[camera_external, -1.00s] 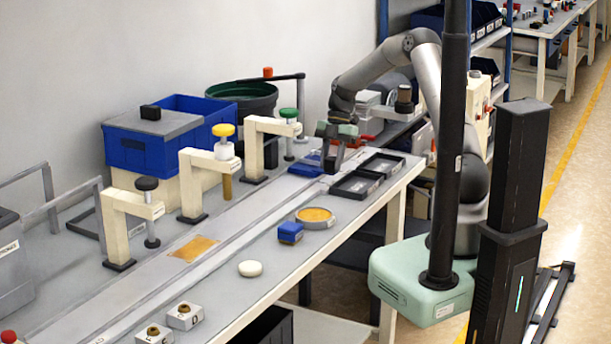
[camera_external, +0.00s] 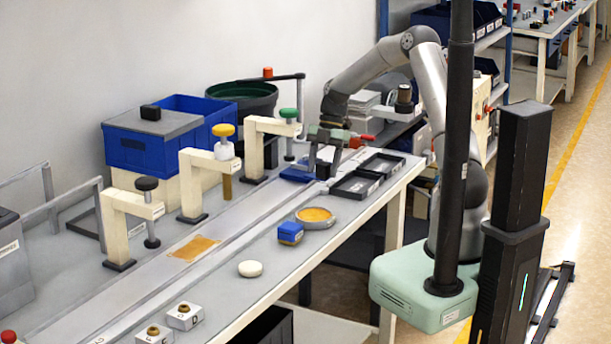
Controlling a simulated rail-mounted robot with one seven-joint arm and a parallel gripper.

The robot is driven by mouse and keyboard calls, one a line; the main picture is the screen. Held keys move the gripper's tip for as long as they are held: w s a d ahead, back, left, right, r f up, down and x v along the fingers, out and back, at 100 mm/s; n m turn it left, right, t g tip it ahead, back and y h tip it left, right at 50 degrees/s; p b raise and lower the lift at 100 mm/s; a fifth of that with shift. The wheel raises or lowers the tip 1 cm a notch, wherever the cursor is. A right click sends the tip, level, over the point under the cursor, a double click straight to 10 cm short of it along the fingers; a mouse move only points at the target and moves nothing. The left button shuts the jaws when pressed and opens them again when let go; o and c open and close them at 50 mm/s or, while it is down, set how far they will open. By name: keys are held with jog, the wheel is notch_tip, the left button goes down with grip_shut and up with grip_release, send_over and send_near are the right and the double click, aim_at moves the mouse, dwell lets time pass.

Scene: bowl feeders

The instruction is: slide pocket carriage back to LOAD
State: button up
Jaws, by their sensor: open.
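A low blue piece (camera_external: 297,174), which looks like the pocket carriage, sits on the long grey track (camera_external: 215,243) near its far end. My gripper (camera_external: 322,172) is open, with its fingers pointing down just right of the blue piece. I cannot tell whether the fingers touch it or straddle part of it, as the gripper body covers its far side. No LOAD mark is readable in this view.
Three cream posts with black, yellow (camera_external: 223,130) and green knobs line the track's left side. Black trays (camera_external: 356,187), an orange-filled dish (camera_external: 316,217), a small blue block (camera_external: 290,232) and a white disc (camera_external: 250,268) lie to the right.

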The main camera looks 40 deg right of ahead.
jog(key=v, duration=1.7)
jog(key=shift+r+b, duration=0.25)
jog(key=shift+b, duration=0.15)
jog(key=shift+d, duration=0.1)
jog(key=shift+c, duration=0.3)
